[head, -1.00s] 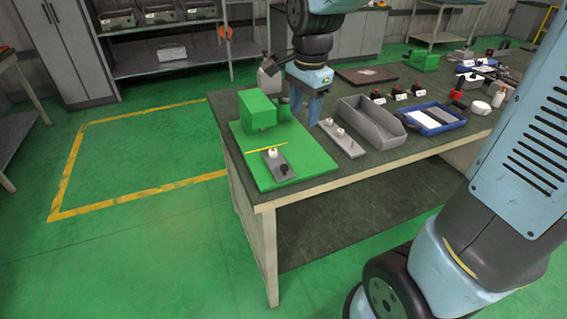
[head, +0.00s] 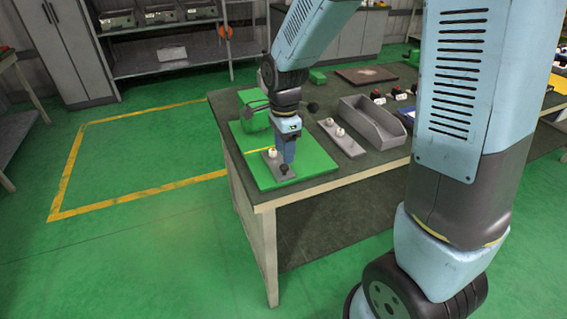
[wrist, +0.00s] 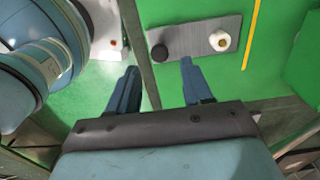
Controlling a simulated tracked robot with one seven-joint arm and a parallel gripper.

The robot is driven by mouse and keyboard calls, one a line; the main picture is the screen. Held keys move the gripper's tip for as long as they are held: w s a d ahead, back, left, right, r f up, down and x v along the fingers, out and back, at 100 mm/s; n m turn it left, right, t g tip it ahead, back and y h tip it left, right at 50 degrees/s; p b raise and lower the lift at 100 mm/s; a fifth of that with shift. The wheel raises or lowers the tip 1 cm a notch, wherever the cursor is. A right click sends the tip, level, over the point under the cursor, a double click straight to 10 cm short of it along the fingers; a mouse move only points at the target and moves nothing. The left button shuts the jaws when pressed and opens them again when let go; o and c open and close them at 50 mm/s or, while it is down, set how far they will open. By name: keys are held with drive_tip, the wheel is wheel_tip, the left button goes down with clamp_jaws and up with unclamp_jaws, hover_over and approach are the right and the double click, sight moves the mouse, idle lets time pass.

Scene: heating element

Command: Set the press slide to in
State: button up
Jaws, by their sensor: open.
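The green press (head: 252,122) stands at the left end of the workbench on a flat green base (head: 262,181). A grey slide plate lies on the base's front part, with a white round piece (head: 273,154) and a black knob (head: 284,169). In the wrist view the slide plate (wrist: 189,37) is at the top, its black knob (wrist: 159,53) on the left and white piece (wrist: 220,40) on the right. My gripper (wrist: 160,66) is open, pointing down just at the plate, its fingertips either side of the knob's position. Contact cannot be told. In the head view my gripper (head: 288,152) partly hides the plate.
A grey plate with white pieces (head: 341,138) and a grey open bin (head: 372,124) stand to the right of the press base. A brown board (head: 366,75) lies farther back. My arm hides much of the bench's right side. A yellow line crosses the base.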

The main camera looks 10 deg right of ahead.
sight(284, 166)
drive_tip(key=shift+f, duration=2.65)
clamp_jaws()
